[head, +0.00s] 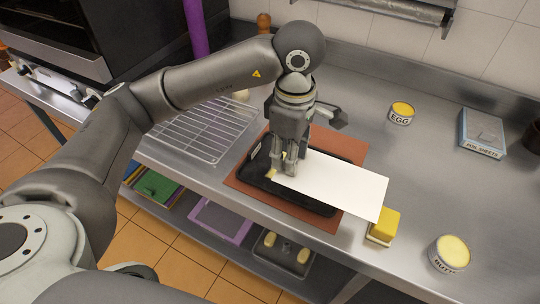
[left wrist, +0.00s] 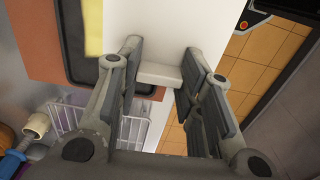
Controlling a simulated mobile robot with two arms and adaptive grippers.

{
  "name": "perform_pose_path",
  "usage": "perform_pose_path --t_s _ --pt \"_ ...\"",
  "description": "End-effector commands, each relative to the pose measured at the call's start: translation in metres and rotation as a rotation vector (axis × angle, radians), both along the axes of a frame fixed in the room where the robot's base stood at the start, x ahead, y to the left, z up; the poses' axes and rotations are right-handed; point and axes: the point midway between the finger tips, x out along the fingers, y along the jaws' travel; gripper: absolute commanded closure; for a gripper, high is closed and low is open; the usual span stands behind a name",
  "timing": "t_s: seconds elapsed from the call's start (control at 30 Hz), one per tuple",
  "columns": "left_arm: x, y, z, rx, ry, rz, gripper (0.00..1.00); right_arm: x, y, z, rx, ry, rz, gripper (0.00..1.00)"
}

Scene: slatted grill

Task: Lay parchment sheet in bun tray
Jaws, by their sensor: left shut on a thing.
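The parchment sheet (head: 335,184) is a white flat rectangle. My left gripper (head: 289,168) is shut on a pale block-like part at the sheet's left end, and the grip also shows in the left wrist view (left wrist: 160,76). The sheet (left wrist: 180,30) stretches out to the right, over the dark bun tray (head: 300,201) and past its right side. I cannot tell whether the sheet touches the tray. The tray lies on a reddish-brown mat (head: 345,146); the sheet and gripper hide part of its inside. My right gripper is not in view.
A wire rack (head: 205,130) lies left of the mat. A yellow block (head: 384,224) sits by the sheet's right end. An egg tin (head: 401,113), a butter tin (head: 450,253) and a foil-sheets box (head: 482,132) stand to the right. The counter between them is clear.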

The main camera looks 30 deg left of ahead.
Motion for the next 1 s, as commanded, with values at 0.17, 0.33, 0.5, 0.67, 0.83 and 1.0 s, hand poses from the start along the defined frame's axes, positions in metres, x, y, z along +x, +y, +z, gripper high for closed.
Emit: perform_pose_path --t_s 0.17,0.33,0.5,0.67,0.83,1.0 --pt "0.028 0.036 -0.016 0.002 0.006 0.010 0.73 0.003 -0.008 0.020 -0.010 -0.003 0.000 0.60" --pt "0.051 0.064 -0.041 0.002 0.008 0.007 0.73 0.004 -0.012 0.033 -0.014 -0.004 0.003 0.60" --pt "0.066 0.081 -0.069 0.002 0.005 0.004 0.73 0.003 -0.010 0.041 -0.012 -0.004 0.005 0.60" --pt "0.073 0.087 -0.081 0.000 0.001 0.001 0.73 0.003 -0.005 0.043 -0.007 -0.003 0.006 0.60" --pt "0.077 0.094 -0.096 0.001 0.006 0.002 0.73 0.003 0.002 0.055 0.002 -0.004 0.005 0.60" --pt "0.077 0.093 -0.116 0.001 0.003 0.000 0.73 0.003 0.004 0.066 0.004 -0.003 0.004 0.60"
